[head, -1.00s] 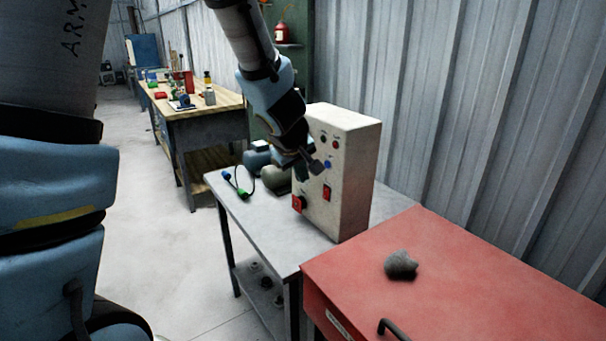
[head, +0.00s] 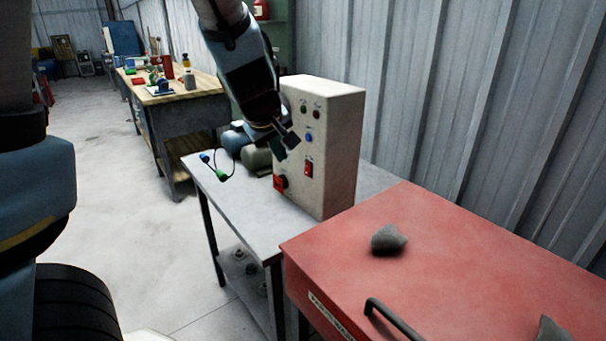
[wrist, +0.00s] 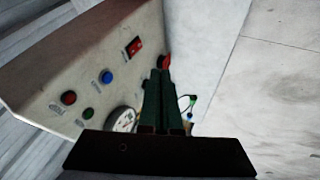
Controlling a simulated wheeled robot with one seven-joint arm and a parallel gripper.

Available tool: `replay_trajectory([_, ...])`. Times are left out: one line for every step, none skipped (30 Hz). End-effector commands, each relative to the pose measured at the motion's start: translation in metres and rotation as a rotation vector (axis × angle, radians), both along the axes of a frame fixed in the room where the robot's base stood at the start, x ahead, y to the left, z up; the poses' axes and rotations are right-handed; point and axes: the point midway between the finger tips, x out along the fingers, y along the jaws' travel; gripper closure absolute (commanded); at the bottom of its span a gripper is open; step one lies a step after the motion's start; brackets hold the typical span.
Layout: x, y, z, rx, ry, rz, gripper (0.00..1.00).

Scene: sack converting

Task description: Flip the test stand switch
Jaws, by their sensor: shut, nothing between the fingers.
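The test stand is a cream box (head: 340,140) on a grey metal table. Its front carries a red rocker switch (head: 308,168), which also shows in the wrist view (wrist: 133,47). Which way the rocker is tipped is too small to tell. A red knob (head: 280,183) sits lower on the same face, partly behind my fingertips in the wrist view (wrist: 166,61). My gripper (head: 287,147) is shut and empty, in front of the panel, above and left of the rocker in the head view. I see no clear contact with the panel.
A blue button (head: 309,138) and small lamps sit above the rocker; a gauge (wrist: 122,119) is partly hidden by my fingers. A cable (head: 222,174) and motor-like bodies (head: 256,156) lie behind on the grey table (head: 230,203). A red cabinet (head: 440,260) bearing a grey lump (head: 388,240) stands in front.

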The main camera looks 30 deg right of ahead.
Motion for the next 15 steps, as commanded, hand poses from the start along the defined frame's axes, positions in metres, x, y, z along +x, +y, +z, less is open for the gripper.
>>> replay_trajectory([-0.0007,0.0002,-0.0005,-0.001,0.001,0.000,1.00])
replay_trajectory([-0.0008,0.0005,-0.0003,-0.002,0.001,0.001,1.00])
replay_trajectory([-0.0007,0.0008,-0.0001,-0.001,0.002,0.001,1.00])
replay_trajectory([-0.0007,0.0009,0.0001,-0.001,0.002,0.002,1.00])
replay_trajectory([-0.0006,0.0009,0.0001,-0.001,0.002,0.002,1.00])
replay_trajectory([-0.0005,0.0010,0.0002,-0.001,0.002,0.002,1.00])
replay_trajectory([-0.0005,0.0010,0.0002,-0.001,0.002,0.002,1.00])
replay_trajectory([-0.0005,0.0010,0.0002,-0.001,0.002,0.002,1.00])
replay_trajectory([-0.0005,0.0010,0.0002,-0.001,0.002,0.001,1.00])
replay_trajectory([-0.0005,0.0009,0.0002,-0.001,0.002,0.001,1.00])
replay_trajectory([-0.0004,0.0009,0.0000,-0.001,0.002,0.001,1.00])
replay_trajectory([-0.0002,0.0006,-0.0009,-0.001,0.002,0.001,1.00])
replay_trajectory([0.0003,0.0004,-0.0020,0.000,0.002,0.002,1.00])
replay_trajectory([0.0008,-0.0001,-0.0036,0.000,0.002,0.002,1.00])
replay_trajectory([0.0020,-0.0009,-0.0066,0.000,0.002,0.002,1.00])
